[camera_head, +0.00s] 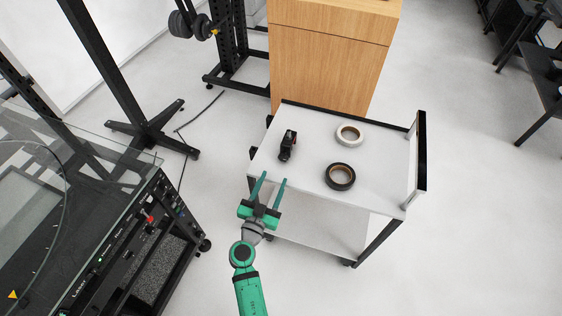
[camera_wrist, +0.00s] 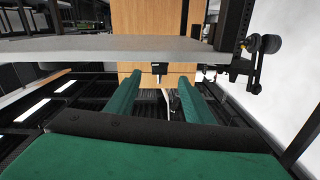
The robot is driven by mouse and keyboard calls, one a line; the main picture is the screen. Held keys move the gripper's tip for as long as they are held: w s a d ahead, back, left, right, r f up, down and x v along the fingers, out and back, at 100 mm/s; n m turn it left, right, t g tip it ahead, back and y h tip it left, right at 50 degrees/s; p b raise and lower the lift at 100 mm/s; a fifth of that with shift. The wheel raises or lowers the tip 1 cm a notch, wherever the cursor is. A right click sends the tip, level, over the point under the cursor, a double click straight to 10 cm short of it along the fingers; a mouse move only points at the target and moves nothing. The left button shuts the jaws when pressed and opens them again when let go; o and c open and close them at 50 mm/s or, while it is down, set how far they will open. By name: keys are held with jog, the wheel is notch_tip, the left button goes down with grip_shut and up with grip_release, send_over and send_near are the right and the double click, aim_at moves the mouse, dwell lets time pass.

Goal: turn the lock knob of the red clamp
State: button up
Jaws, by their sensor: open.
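A small dark device (camera_head: 288,143) stands near the left side of the white cart top (camera_head: 308,183). It is probably the clamp, but it looks mostly black and its knob is too small to make out. My gripper (camera_head: 273,178) is open and empty just off the near left edge of the cart, apart from the device. In the wrist view, which appears upside down, my two green fingers (camera_wrist: 158,88) are spread with nothing held. A tiny dark thing (camera_wrist: 160,69) shows between them at the cart edge, probably the same device.
A white tape roll (camera_head: 349,135) and a black tape roll (camera_head: 340,176) lie on the cart, right of the device. A wooden cabinet (camera_head: 325,60) stands behind. A glass-topped machine (camera_head: 120,240) is at left. Floor is clear right of the cart.

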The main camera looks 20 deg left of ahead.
aim_at(283, 159)
jog(key=w, duration=0.9)
jog(key=shift+w, duration=0.1)
jog(key=c, duration=1.1)
